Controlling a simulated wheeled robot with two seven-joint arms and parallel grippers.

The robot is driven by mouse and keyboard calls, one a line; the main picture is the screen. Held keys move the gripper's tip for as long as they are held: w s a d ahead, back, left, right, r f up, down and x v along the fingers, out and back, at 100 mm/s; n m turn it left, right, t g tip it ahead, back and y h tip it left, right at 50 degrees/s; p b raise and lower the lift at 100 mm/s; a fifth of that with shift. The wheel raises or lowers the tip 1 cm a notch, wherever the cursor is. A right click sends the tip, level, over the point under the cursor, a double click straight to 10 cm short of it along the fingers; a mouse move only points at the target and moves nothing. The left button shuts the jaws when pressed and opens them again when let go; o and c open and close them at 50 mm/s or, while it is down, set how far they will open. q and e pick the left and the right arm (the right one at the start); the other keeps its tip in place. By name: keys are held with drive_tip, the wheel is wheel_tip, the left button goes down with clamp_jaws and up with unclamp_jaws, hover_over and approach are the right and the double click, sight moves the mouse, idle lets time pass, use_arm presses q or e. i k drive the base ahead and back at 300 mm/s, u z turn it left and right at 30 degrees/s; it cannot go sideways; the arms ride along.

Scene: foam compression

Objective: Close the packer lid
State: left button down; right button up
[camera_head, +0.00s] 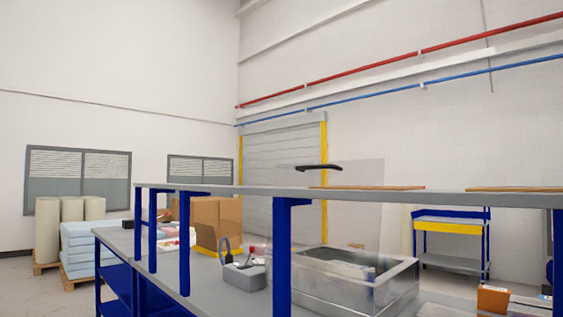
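The packer (330,297) is an open-topped metal box on the workbench, right of centre. Its lid (350,172) looks like a clear, faintly tinted panel standing raised behind the box. A black handle (318,167) shows at the top of the panel. The lid is open. The shelf in front hides the middle of the panel, and a blue post stands at the box's left side. What lies inside the box is hard to make out. Neither of my grippers is in view.
A grey shelf (400,196) on blue posts (282,255) crosses in front of the packer. Cardboard boxes (215,215) stand further back. An orange box (493,299) is at the lower right.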

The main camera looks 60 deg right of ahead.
sight(365, 276)
drive_tip(key=i, duration=1.85)
drive_tip(key=z, duration=2.35)
